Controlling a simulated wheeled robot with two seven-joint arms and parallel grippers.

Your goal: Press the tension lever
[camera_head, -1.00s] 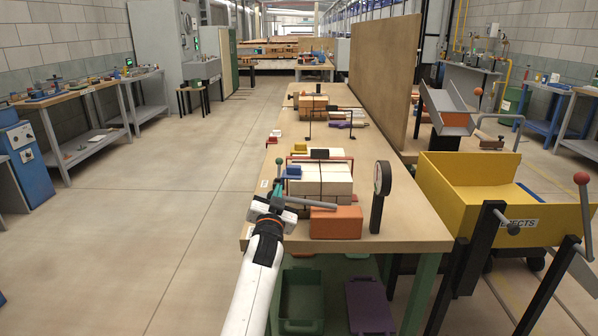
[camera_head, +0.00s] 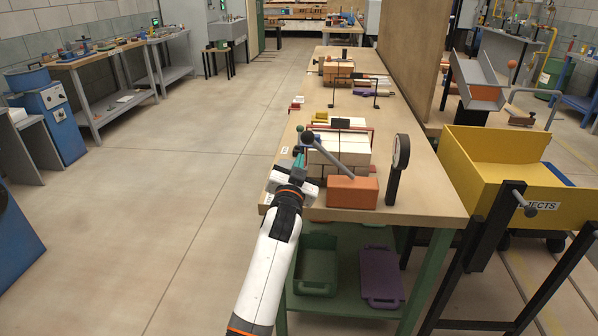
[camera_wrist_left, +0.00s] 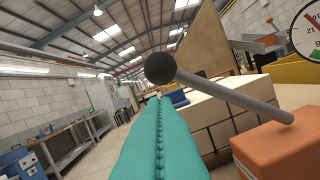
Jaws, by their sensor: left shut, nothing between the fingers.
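The tension lever is a grey rod (camera_head: 333,157) with a black ball knob (camera_head: 307,138), rising leftward from an orange block (camera_head: 352,192) at the bench's near end. In the wrist view the knob (camera_wrist_left: 160,68) is above the fingertips, and the rod (camera_wrist_left: 235,96) runs right to the orange block (camera_wrist_left: 280,150). My left gripper (camera_head: 299,158) has teal fingers, also in the wrist view (camera_wrist_left: 158,105). They are shut and empty, just below and left of the knob; contact is not visible. A round dial gauge (camera_head: 402,152) stands right of the block. My right gripper is not in view.
Pale bricks (camera_head: 345,147) with a red frame stand behind the lever. A yellow rejects bin (camera_head: 480,185) is right of the bench. Green (camera_head: 316,270) and purple (camera_head: 381,276) trays lie on the lower shelf. The floor at left is clear.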

